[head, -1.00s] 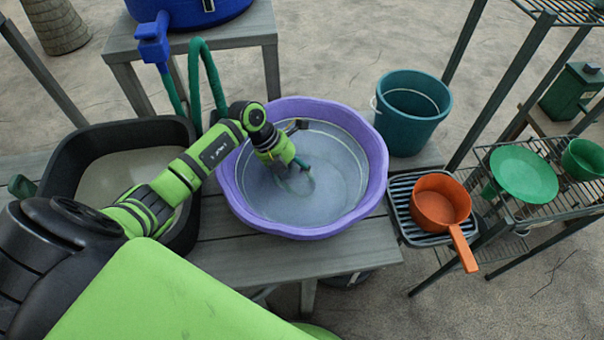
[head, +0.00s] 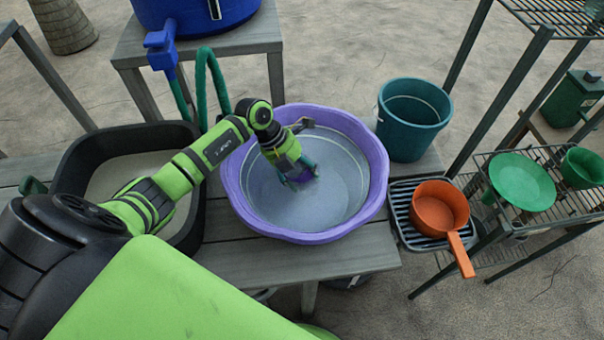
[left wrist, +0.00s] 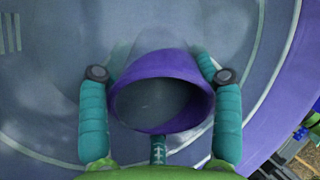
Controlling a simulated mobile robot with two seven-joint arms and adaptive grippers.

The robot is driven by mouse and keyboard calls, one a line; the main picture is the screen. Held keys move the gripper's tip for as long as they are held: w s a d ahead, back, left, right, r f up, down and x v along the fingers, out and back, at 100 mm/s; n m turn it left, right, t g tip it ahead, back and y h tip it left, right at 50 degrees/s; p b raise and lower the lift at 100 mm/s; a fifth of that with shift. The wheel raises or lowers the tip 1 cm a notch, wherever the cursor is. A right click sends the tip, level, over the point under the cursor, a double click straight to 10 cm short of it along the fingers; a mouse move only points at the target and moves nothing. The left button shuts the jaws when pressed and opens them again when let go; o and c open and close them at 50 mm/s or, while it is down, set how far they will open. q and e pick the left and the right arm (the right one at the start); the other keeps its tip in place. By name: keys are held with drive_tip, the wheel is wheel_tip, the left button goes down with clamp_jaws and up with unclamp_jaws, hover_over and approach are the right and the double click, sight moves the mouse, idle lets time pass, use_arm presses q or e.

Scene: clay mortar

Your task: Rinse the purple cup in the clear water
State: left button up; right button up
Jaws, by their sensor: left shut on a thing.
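The large purple basin (head: 232,190) holds clear greyish water (head: 345,190) and stands on the wooden bench. My left gripper (head: 300,174) reaches down into the basin from the left, its teal fingers low at the water. In the left wrist view, the purple cup (left wrist: 160,64) sits between the two fingers (left wrist: 160,78), its dark round mouth facing the camera. The gripper is shut on the cup. In the head view the cup is mostly hidden by the gripper, with only a little purple showing. How deep the cup sits in the water is unclear. My right gripper is not in view.
A black tub (head: 80,150) stands left of the basin. A teal bucket (head: 413,148) stands behind right. An orange pan (head: 432,208) rests on a dark rack (head: 403,212). A blue barrel (head: 190,14) with a green hose (head: 220,85) is behind. Green dishes (head: 522,181) lie on the right shelf.

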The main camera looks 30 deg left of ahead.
use_arm(q)
wheel_tip(320, 180, up, 17)
drive_tip(key=p, duration=1.3)
idle(0.8)
